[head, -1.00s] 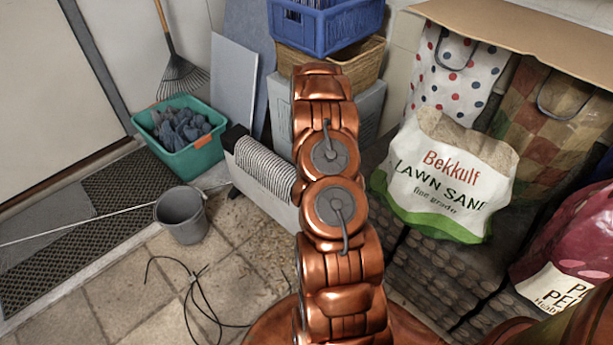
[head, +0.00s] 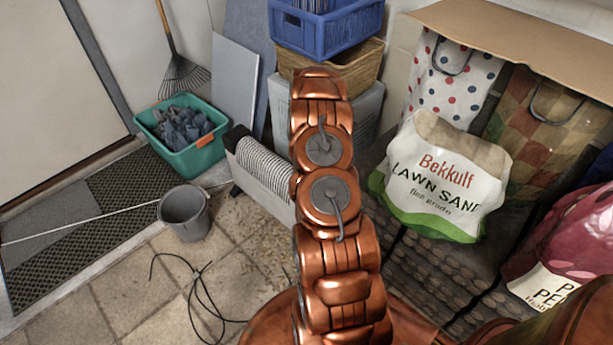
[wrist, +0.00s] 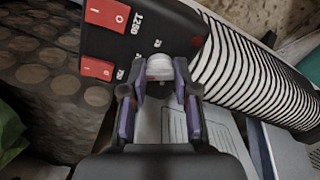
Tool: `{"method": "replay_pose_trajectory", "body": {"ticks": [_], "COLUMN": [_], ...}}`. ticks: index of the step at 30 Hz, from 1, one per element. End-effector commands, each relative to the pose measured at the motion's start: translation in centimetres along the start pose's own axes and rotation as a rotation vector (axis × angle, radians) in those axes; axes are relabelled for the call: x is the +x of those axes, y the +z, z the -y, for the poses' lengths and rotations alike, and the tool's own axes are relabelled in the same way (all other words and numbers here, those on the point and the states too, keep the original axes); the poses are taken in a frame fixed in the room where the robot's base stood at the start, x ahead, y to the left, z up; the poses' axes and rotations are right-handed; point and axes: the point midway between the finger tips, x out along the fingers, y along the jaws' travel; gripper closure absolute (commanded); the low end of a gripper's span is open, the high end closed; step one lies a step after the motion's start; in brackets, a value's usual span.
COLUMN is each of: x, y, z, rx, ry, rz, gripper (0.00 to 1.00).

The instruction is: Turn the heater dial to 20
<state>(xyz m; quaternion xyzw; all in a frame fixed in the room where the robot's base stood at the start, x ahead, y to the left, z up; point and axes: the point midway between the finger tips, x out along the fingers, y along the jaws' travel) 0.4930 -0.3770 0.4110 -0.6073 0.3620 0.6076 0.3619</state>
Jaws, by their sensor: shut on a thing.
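The heater (head: 262,178) stands on the floor left of my arm in the head view, pale with ribbed fins and a dark end. In the wrist view its dark control panel (wrist: 118,42) carries red switches (wrist: 106,14) and (wrist: 97,68) and printed numbers, one reading 1250. The heater dial (wrist: 160,66) is a light grey-white knob at the panel's lower edge. My gripper (wrist: 160,78) is shut on the dial, with one purple-padded finger on each side. The dial's setting cannot be read. In the head view my arm hides the gripper and dial.
A grey bucket (head: 184,213), a black cable (head: 200,290) and a teal crate (head: 184,150) are to the left. A Lawn Sand bag (head: 440,180) sits on stacked logs to the right. Tiled floor between the bucket and heater is clear apart from scattered chips.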

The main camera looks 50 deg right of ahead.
Motion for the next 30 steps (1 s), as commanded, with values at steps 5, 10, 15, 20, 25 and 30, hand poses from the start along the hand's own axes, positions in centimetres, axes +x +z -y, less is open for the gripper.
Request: {"method": "replay_pose_trajectory", "body": {"ticks": [5, 10, 15, 20, 25, 30], "x": [-0.24, -0.28, -0.22, -0.1, -0.02, 0.02], "y": [0.12, 0.03, 0.02, 0.05, 0.05, 0.05], "z": [-0.08, -0.04, 0.02, 0.03, 0.02, 0.02], "rx": [0.157, 0.283, 0.375, 0.431, 0.461, 0.468], "ry": [0.002, 0.001, 0.001, 0.001, 0.001, 0.001], "rz": [0.004, 0.001, 0.001, 0.001, 0.001, 0.001], "gripper": [1.0, 1.0, 1.0, 1.0, 1.0, 1.0]}}
